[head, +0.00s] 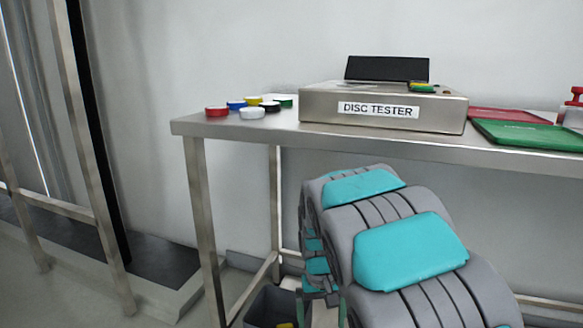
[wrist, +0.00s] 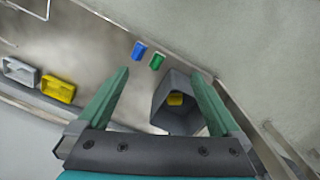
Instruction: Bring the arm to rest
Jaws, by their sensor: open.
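My arm (head: 410,250) is grey with teal pads and reaches down in front of the steel table in the head view. My gripper (wrist: 160,74) has two green fingers spread wide apart in the wrist view, with nothing held between them. In the head view the gripper is low beneath the arm, partly hidden. A dark grey bin (wrist: 163,112) lies beyond the fingers, partly covered by the right finger. A yellow object (wrist: 175,99) is inside it.
The steel table (head: 240,128) bears several coloured discs (head: 252,112), a disc tester (head: 380,110), a red tray (head: 505,114) and a green tray (head: 530,134). A blue item (wrist: 139,50), a green item (wrist: 156,61), a white container (wrist: 20,71) and a yellow container (wrist: 58,88) lie below.

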